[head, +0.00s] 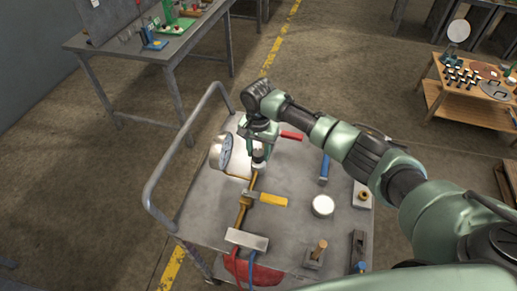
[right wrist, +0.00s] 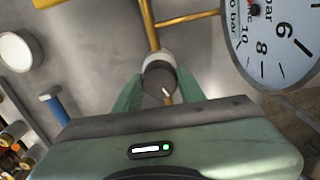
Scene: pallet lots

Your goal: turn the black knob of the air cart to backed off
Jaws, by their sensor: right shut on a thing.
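The air cart (head: 200,205) is a grey metal-topped cart with a bent tube handle. My right gripper (head: 259,152) comes down over its top and is shut on the black knob. In the right wrist view the knob (right wrist: 160,80) is a dark cap with a pale mark on it, above a light collar. The green fingers of the right gripper (right wrist: 158,92) stand on either side of it. A round pressure gauge (head: 225,152) stands just left of the knob; part of its dial (right wrist: 272,45) shows in the right wrist view. My left gripper is not in view.
A yellow lever (head: 268,199) sits on the brass pipe in front of the knob. A blue-handled part (head: 324,168), a red handle (head: 291,136) and a white round cap (head: 322,206) are nearby. Red and blue hoses hang at the front. A workbench (head: 178,48) stands behind.

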